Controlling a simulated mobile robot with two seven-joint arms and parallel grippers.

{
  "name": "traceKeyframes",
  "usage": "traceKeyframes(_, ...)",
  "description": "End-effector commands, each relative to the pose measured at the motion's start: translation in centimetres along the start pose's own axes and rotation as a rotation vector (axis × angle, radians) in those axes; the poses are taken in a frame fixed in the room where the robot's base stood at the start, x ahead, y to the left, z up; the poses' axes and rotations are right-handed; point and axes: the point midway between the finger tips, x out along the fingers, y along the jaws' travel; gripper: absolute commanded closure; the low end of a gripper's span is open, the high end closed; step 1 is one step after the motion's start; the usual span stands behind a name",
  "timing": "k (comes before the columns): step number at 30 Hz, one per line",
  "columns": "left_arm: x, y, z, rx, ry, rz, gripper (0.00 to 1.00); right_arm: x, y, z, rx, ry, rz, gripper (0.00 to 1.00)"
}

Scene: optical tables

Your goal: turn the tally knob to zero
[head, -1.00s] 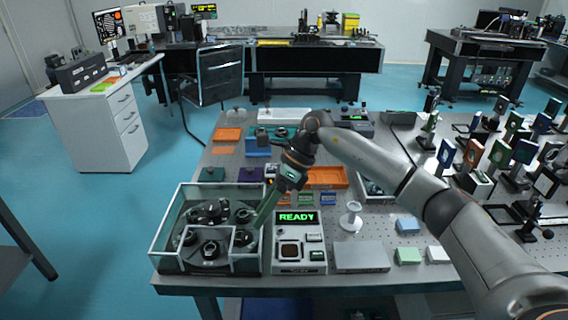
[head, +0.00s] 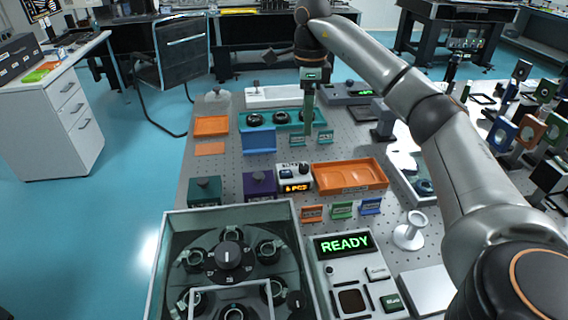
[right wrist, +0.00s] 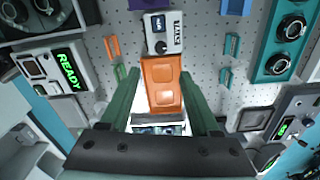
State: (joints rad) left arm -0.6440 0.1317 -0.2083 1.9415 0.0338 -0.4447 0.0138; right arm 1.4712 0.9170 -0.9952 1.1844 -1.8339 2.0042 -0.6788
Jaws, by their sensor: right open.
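The tally unit (head: 284,170) is a small white box with a dark knob and a small lit orange display, between a purple block and an orange tray. In the right wrist view the box (right wrist: 172,46) shows its TALLY lettering, and the knob (right wrist: 159,46) is a dark round shape near its end. I cannot read the display digits or knob angle surely. My right gripper (head: 309,122) points down behind the tally unit, apart from it. Its green fingers (right wrist: 160,74) are spread and hold nothing. My left gripper is out of view.
An orange tray (head: 372,175) lies right of the tally unit. A glass-walled case (head: 173,245) and a READY console (head: 324,272) stand in front. A teal rack (head: 245,127) with dark round pieces is behind. Small coloured label stands (head: 342,210) are nearby. Bare perforated tabletop lies between.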

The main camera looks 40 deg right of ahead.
Motion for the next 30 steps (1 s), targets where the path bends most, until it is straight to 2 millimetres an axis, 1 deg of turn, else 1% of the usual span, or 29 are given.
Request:
traceKeyframes(1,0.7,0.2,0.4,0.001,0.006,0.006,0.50,1.0,0.0,0.0,0.001,-0.002,-0.001,0.37)
traceKeyframes(5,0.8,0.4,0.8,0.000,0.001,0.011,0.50,1.5,0.0,0.0,0.000,-0.002,-0.001,0.37)
traceKeyframes(8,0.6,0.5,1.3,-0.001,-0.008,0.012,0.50,2.3,0.0,0.0,0.000,0.000,0.001,0.37)
traceKeyframes(11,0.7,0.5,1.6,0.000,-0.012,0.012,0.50,3.9,0.0,-0.1,0.000,0.001,0.002,0.37)
traceKeyframes(15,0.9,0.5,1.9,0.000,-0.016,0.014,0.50,6.8,0.1,-0.1,0.000,0.001,0.003,0.37)
traceKeyframes(21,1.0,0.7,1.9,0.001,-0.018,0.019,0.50,10.7,0.1,0.0,0.001,0.000,0.002,0.37)
traceKeyframes(24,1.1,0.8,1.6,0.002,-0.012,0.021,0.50,12.1,0.1,0.0,0.001,0.000,0.002,0.37)
traceKeyframes(27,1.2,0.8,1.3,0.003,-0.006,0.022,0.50,13.0,0.0,0.0,0.001,-0.002,0.000,0.37)
traceKeyframes(30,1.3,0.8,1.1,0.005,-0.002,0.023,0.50,13.6,0.0,0.0,0.000,-0.002,-0.001,0.37)
